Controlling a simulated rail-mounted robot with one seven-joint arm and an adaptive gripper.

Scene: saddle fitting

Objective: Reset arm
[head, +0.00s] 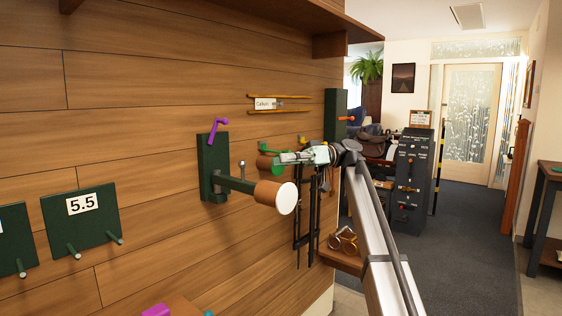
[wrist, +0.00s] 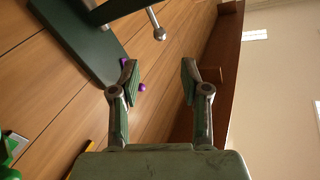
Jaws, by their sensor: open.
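My gripper (wrist: 160,82) is open and empty in the wrist view, its two fingers apart with only wall and ceiling beyond them. In the head view my gripper (head: 288,157) is seen side-on at the end of my arm, in front of the plank wall. It appears close to the wooden-ended peg (head: 275,193) on the dark green wall plate (head: 211,157). I cannot tell the exact gap. A green plate (wrist: 82,45) with a ball-ended metal rod (wrist: 158,30) shows in the wrist view, apart from the fingers.
A purple hook (head: 216,128) tops the wall plate. Another green plate marked 5.5 (head: 82,215) with short pegs is at left. Black straps and saddles (head: 372,143) hang beyond my arm. A dark cabinet (head: 411,180) stands behind. The carpet (head: 460,260) at right is clear.

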